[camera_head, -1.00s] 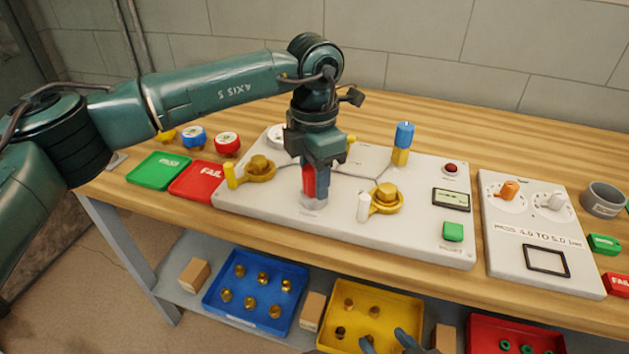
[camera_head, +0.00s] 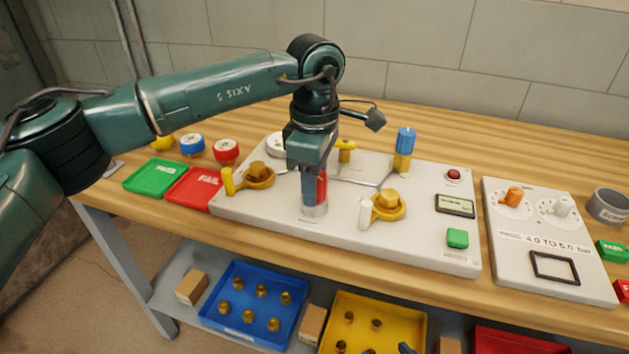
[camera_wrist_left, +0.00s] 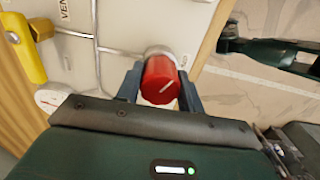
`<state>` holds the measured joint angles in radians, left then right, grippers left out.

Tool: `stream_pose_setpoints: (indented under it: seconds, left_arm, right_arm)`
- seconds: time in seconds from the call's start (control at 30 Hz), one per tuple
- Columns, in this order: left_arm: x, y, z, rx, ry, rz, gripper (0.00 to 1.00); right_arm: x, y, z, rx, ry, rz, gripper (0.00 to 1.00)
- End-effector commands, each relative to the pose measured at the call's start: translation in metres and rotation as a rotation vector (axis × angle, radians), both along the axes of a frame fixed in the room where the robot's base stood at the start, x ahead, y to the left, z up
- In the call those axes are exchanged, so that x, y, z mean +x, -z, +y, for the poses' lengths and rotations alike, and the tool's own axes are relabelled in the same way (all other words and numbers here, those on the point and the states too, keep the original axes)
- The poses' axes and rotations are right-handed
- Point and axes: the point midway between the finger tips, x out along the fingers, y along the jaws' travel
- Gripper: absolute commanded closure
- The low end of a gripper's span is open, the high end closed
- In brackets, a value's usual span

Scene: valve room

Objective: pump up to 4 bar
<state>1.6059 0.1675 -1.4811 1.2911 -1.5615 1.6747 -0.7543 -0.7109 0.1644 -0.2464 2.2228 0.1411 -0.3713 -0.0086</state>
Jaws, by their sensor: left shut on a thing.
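My left gripper (camera_head: 314,196) points down at the front of the white valve panel (camera_head: 280,220). Its blue fingers are shut on a red knob (camera_head: 322,186), which sits on a grey round base (camera_head: 314,210). In the left wrist view the red knob (camera_wrist_left: 160,82) lies between the fingers, with a pale slanted line on its top. A round white gauge (camera_head: 277,144) is partly hidden behind the gripper; it also shows in the left wrist view (camera_wrist_left: 50,98), its reading too small to tell. My right gripper (camera_head: 405,348) barely shows at the bottom edge.
Yellow valves (camera_head: 257,176) (camera_head: 388,205), a blue-and-yellow post (camera_head: 404,150), a red button (camera_head: 453,174), a small display (camera_head: 455,206) and a green button (camera_head: 457,239) are on the panel. A second panel (camera_head: 545,235) reads "4.0 TO 5.0 bar". Green (camera_head: 155,178) and red (camera_head: 193,189) trays lie left.

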Motion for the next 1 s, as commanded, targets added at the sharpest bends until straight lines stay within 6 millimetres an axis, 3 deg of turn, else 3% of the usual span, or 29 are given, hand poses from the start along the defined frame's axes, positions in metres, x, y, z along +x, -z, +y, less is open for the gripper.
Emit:
stream_pose_setpoints:
  seconds: [0.67, 0.7, 0.93, 1.0]
  left_arm:
    - [0.0003, -0.0020, -0.0003, -0.003, 0.057, -0.001, 0.85]
    - [0.0003, -0.0020, -0.0003, -0.003, 0.057, -0.001, 0.59]
    - [0.0002, -0.0010, -0.0001, -0.001, 0.056, -0.001, 0.40]
    - [0.0002, -0.0007, -0.0001, -0.001, 0.056, -0.001, 0.40]
  right_arm:
    - [0.0001, 0.0017, -0.0015, -0.006, 0.000, 0.000, 0.45]
    - [0.0000, 0.0018, -0.0015, -0.006, 0.000, 0.000, 0.45]
    - [-0.0002, 0.0024, -0.0015, -0.007, 0.000, 0.002, 0.45]
    - [-0.0002, 0.0025, -0.0015, -0.007, 0.000, 0.002, 0.45]
